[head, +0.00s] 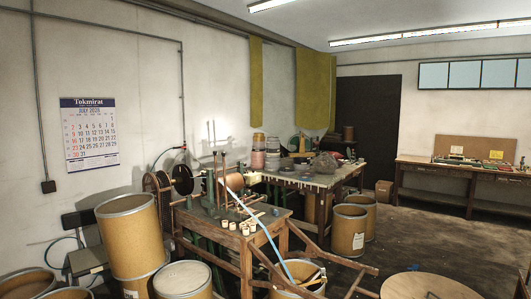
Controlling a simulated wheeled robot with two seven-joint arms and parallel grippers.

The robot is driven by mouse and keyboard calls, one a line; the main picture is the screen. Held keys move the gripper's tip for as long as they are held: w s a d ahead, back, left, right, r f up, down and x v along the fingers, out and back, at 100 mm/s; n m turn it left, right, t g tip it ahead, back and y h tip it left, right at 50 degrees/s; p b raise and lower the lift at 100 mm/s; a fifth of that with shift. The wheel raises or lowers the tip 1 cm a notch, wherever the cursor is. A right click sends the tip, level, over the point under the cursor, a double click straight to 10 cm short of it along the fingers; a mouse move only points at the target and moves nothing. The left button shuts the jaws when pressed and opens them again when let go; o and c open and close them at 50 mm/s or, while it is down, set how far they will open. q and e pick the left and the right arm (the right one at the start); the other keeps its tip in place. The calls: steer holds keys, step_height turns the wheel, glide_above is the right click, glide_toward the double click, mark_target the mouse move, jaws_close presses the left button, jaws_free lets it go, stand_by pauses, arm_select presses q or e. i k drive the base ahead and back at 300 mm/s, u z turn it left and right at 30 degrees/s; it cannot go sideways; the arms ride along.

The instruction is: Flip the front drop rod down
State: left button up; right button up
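A small winding machine with thin upright rods (224,180) stands on a wooden bench (245,258) left of the middle. A light blue strip (262,228) runs from the machine down to a drum at the front of the bench. I cannot tell which of the thin rods is the front drop rod, or whether it is up or down, as they are small and far off. Neither of my grippers is in view.
Fibre drums (132,235) stand at the left, with another drum (347,230) right of the bench. Wooden rails (325,258) jut out at the bench's front right. A long table (310,178) stands behind. Open floor (425,240) lies to the right.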

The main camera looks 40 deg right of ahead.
mark_target(223, 154)
steer(key=z, duration=0.8)
steer(key=i, duration=1.55)
steer(key=z, duration=0.3)
steer(key=i, duration=2.25)
steer(key=u, duration=0.45)
